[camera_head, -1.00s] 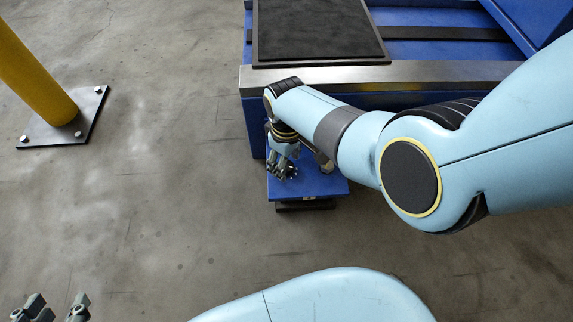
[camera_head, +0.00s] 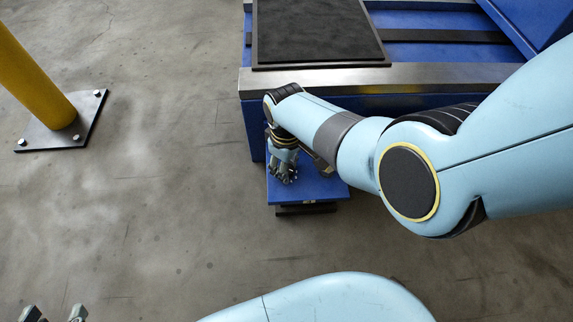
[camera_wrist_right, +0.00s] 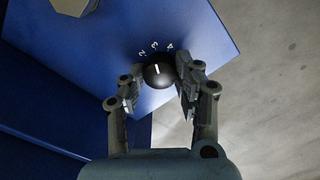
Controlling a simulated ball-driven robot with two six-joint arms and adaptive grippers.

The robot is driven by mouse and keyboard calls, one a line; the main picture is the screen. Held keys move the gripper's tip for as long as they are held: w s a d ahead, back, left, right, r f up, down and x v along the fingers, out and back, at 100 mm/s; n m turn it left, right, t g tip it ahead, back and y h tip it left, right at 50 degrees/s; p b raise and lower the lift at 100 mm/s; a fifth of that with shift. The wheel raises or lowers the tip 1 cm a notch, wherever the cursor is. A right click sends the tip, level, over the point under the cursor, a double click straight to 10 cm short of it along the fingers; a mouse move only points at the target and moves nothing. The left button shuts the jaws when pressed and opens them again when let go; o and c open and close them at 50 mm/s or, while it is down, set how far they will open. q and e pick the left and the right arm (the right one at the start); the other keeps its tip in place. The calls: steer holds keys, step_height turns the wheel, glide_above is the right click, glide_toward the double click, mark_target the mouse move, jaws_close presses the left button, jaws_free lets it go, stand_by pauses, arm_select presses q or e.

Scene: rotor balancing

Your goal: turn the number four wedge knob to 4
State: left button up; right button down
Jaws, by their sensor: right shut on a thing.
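The black round knob (camera_wrist_right: 158,72) sits on a blue panel (camera_wrist_right: 205,25), with white numerals 2, 3 and 4 arched above it in the right wrist view. Its white pointer line aims about at the 3. My right gripper (camera_wrist_right: 160,84) is shut on the knob, one finger on each side. In the head view my right gripper (camera_head: 283,176) reaches down over the small blue box (camera_head: 325,188), and the knob is hidden there. My left gripper (camera_head: 54,314) shows only its fingertips at the bottom left corner, spread apart and empty.
A large blue machine with a steel edge (camera_head: 440,78) and a black mat (camera_head: 315,30) stands behind the box. A yellow post (camera_head: 38,85) on a dark bolted plate stands at the left. The concrete floor between is clear.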

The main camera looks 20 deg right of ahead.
steer(key=shift+m, duration=0.4)
steer(key=shift+m+p, duration=0.3)
steer(key=shift+m, duration=1)
arm_select(q)
steer(key=shift+w+a+r+g+p, duration=0.15)
steer(key=shift+w+r+g+p, duration=0.25)
steer(key=shift+w+g, duration=0.3)
arm_select(e)
steer(key=shift+d+m, duration=0.1)
steer(key=shift+m, duration=2.1)
steer(key=c, duration=0.9)
jaws_free()
steer(key=shift+c, duration=0.2)
arm_select(q)
steer(key=shift+s+f, duration=0.1)
steer(key=shift+s, duration=0.05)
